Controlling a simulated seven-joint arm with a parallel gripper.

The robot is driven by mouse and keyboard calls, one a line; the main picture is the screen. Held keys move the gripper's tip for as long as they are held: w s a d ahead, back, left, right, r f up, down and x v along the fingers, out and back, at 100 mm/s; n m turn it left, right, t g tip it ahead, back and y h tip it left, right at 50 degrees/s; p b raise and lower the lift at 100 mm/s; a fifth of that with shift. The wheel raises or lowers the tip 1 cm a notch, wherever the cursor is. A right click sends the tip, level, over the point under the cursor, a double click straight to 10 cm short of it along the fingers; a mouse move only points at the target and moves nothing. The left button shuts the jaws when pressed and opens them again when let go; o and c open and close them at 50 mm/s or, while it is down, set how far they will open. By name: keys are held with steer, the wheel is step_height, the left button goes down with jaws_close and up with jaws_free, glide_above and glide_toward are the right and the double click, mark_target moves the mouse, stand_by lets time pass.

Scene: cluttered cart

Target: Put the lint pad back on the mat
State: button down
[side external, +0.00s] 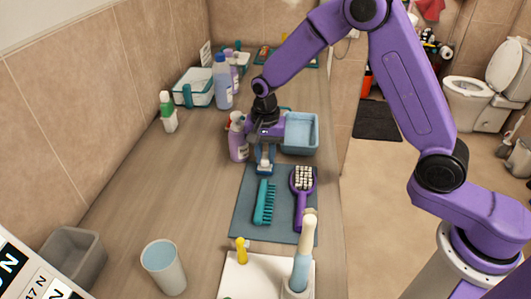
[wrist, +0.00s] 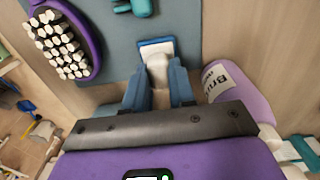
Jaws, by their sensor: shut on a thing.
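My gripper (side external: 265,155) is shut on the lint pad (side external: 265,169), at the far end of the blue-grey mat (side external: 242,215). In the wrist view, the pad's pale handle sits between the two fingers of my gripper (wrist: 158,72). The lint pad's white head with a blue edge (wrist: 156,46) points away from the fingers, over the edge of the mat (wrist: 112,50). I cannot tell whether the pad touches the mat. A teal comb-like brush (side external: 264,203) and a purple hairbrush (side external: 303,188) lie on the mat.
A purple-labelled bottle (side external: 238,143) stands close left of my gripper, and a blue bin (side external: 300,132) close right. More bottles (side external: 222,85) and a basket (side external: 193,88) stand farther back. A cup (side external: 163,268) and a white tray (side external: 235,280) are in front.

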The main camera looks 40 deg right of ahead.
mark_target(265, 156)
steer(key=shift+f, duration=0.1)
steer(key=c, duration=0.9)
jaws_free()
steer(key=shift+c, duration=0.2)
step_height(265, 156, up, 12)
steer(key=shift+s+a, duration=0.1)
steer(key=s+d+n, duration=0.3)
steer(key=s+n, duration=0.4)
steer(key=s, duration=0.3)
steer(key=s+d+n, duration=0.3)
steer(key=s+n, duration=0.4)
steer(key=s, duration=0.4)
steer(key=s+d+n, duration=0.3)
steer(key=s+n, duration=0.4)
steer(key=s, duration=0.4)
steer(key=shift+s+d+f+n+y, duration=0.25)
steer(key=shift+f+n+y, duration=0.05)
